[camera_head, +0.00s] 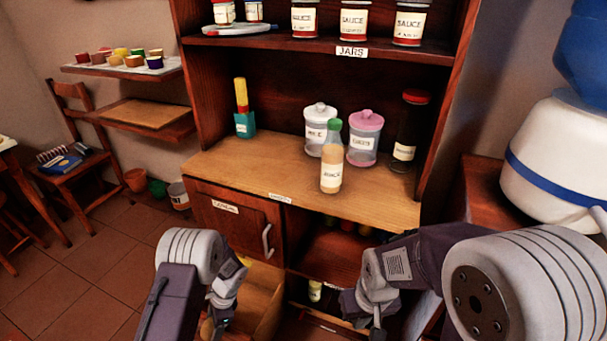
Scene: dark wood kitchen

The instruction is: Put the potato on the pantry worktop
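The pantry worktop (248,172) is the light wood surface in the middle of the dark cabinet. Its front left part is bare. I cannot make out a potato for certain. A small brownish patch shows at the bottom beside my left gripper (221,312), too hidden to name. That gripper hangs below the worktop in front of the open lower drawer, and its fingers are mostly hidden. My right gripper (376,322) points down in front of the lower shelves, below the worktop edge. Its fingers are seen edge-on, so I cannot tell whether they are apart.
A closed cupboard door (232,218) is below. A chair (72,165) stands left.

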